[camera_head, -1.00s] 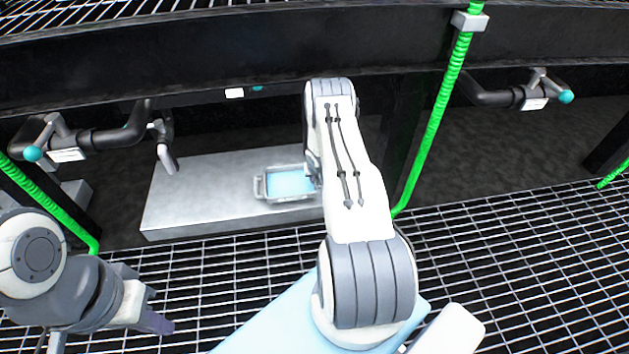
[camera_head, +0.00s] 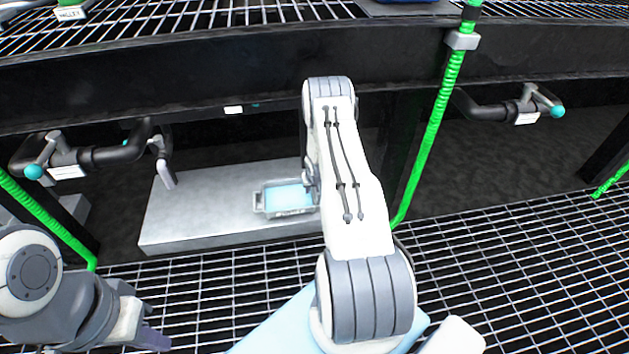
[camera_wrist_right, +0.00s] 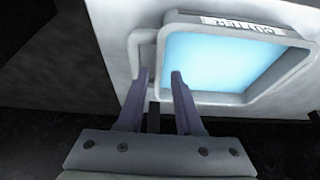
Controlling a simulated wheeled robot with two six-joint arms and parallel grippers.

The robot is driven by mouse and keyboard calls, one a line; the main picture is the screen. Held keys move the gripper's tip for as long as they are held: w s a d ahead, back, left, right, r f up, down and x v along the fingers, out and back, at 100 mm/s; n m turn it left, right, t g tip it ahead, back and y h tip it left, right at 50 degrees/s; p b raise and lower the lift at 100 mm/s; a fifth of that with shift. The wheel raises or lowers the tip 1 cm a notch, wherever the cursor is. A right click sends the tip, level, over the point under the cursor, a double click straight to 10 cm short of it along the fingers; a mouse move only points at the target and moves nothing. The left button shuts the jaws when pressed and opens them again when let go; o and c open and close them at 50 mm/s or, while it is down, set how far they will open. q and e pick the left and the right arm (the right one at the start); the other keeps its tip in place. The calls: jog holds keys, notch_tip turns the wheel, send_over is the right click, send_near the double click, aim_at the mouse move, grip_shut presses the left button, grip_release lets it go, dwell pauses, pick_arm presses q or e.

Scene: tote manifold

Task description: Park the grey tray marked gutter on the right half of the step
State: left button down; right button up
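The grey tray (camera_head: 258,200) holds light blue liquid and lies on the pale grey step (camera_head: 195,220), right of the middle of the step's visible part. The right wrist view shows the tray's rim (camera_wrist_right: 240,98) and its white label, upside down, reading GUTTER. My right gripper (camera_wrist_right: 159,77) is at one end of the tray. Its fingers are apart, with the handle and end wall between or beneath them; firm contact cannot be told. My right forearm hides this gripper and the tray's right end in the head view. My left gripper (camera_head: 152,338) is at lower left, away from the tray.
Black pipes with teal-tipped valves (camera_head: 62,160) and (camera_head: 525,105) hang left and right. A dark beam (camera_head: 200,85) crosses above the step. A green hose (camera_head: 435,130) runs down right of my arm. Metal grating (camera_head: 230,290) lies in front. The step's left part is bare.

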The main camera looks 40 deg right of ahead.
jog(key=p+v, duration=0.3)
jog(key=v, duration=0.5)
jog(key=w+a+r+n+y, duration=0.1)
jog(key=w+a+r+n, duration=0.3)
jog(key=a+r, duration=0.9)
jog(key=s+a+r+n+g+y, duration=0.1)
jog(key=s+a+r+n, duration=0.15)
jog(key=a+r, duration=0.45)
jog(key=s+a+r+n, duration=0.1)
jog(key=s+a+r, duration=0.25)
jog(key=a, duration=0.85)
jog(key=s+a+r+n+g, duration=0.1)
jog(key=s+a+r+n, duration=0.2)
jog(key=s, duration=0.9)
jog(key=s+a+r+n+g+y, duration=0.1)
jog(key=s+a+r+n, duration=0.2)
jog(key=s, duration=1)
jog(key=a+r, duration=0.3)
jog(key=a, duration=0.1)
jog(key=shift+a+r+g, duration=0.35)
jog(key=shift+r+g, duration=0.05)
notch_tip(320, 180, up, 45)
jog(key=p, duration=4.5)
jog(key=shift+r, duration=0.25)
